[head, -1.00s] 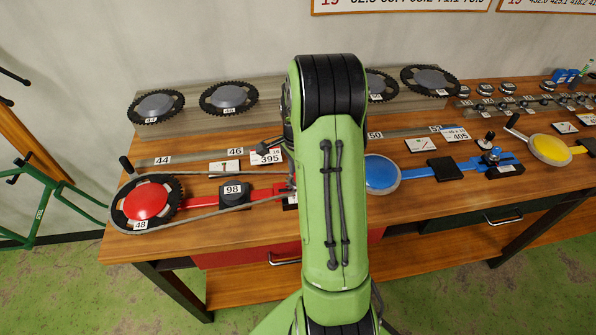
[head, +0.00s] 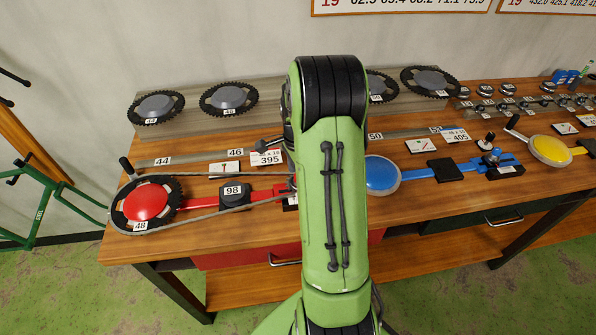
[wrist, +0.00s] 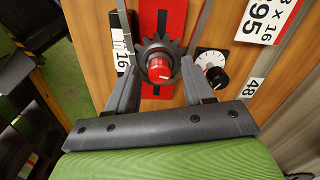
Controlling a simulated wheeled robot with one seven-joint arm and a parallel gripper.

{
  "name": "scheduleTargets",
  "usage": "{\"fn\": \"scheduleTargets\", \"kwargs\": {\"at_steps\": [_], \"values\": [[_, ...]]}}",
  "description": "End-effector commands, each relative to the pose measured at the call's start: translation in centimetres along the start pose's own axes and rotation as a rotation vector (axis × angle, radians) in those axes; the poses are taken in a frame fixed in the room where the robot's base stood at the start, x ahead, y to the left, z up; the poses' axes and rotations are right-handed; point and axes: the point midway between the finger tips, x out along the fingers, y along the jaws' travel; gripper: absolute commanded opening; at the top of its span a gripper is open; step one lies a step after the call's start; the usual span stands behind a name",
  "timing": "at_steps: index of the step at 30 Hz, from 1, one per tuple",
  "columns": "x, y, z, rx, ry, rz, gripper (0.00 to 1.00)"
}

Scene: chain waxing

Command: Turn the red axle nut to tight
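The red axle nut (wrist: 159,69) shows in the wrist view, with a white mark on its face. It sits in the middle of a dark toothed cog (wrist: 158,44) on a red bar (wrist: 163,17). My gripper (wrist: 157,72) is open, with one dark finger on each side of the nut and a gap to it on both sides. In the head view my green arm hides the nut and the gripper. The red chainring (head: 146,202) and its chain (head: 235,209) lie at the left end of the red stand.
A dial with a black knob (wrist: 213,79) sits close to the right finger.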

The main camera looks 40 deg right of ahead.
Motion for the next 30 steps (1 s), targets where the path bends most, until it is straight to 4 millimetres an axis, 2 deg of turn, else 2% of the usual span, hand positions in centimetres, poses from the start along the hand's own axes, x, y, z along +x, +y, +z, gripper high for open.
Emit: {"fn": "scheduleTargets", "kwargs": {"at_steps": [7, 10, 14, 21, 24, 30], "values": [[0.0, 0.0, 0.0, -0.001, -0.001, 0.002, 0.52], [-1.0, 0.0, 0.0, -0.001, 0.0, -0.002, 0.52], [-4.0, -0.1, 0.0, -0.001, 0.001, -0.004, 0.52], [-11.0, -0.1, 0.0, -0.001, 0.001, -0.004, 0.52], [-13.4, -0.1, 0.0, -0.001, 0.001, -0.003, 0.52], [-15.7, 0.0, 0.0, -0.001, 0.0, 0.001, 0.52]]}}
